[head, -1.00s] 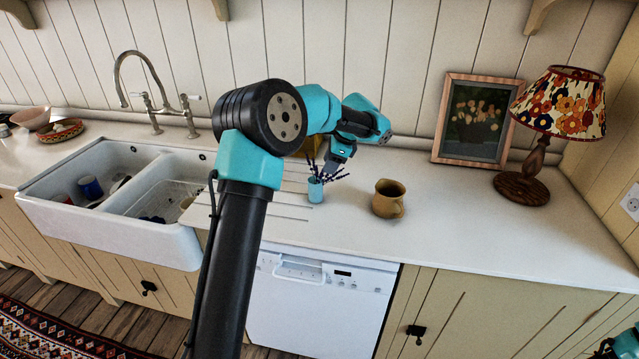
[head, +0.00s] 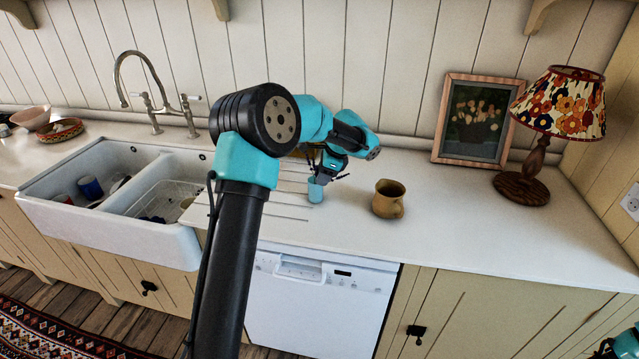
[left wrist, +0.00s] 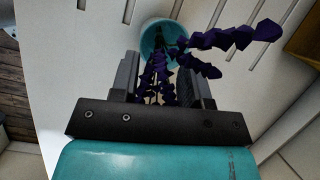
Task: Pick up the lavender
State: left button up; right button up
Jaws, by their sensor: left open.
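The lavender (left wrist: 205,40) is several dark purple sprigs in a small light-blue cup (head: 315,190) on the counter. In the left wrist view the cup (left wrist: 150,40) shows beyond my fingers, and some sprigs lie between the two fingers while others spread to the upper right. In the head view only a few sprig tips (head: 341,177) show beside the gripper. My left gripper (head: 324,174) is open, just above the cup, with its fingers around part of the lavender. In the left wrist view the left gripper (left wrist: 160,80) has its fingers apart. My right gripper is not in view.
A framed picture (head: 478,119) and a lamp (head: 541,135) stand farther right. A double sink (head: 120,205) lies to the left. The counter right of the mug is clear.

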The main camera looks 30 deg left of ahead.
pick_arm(q)
grip_shut()
jog(key=shift+r, duration=0.1)
dwell(0.4)
notch_tip(320, 180, up, 10)
jog(key=shift+f, duration=0.1)
dwell(0.4)
dwell(0.3)
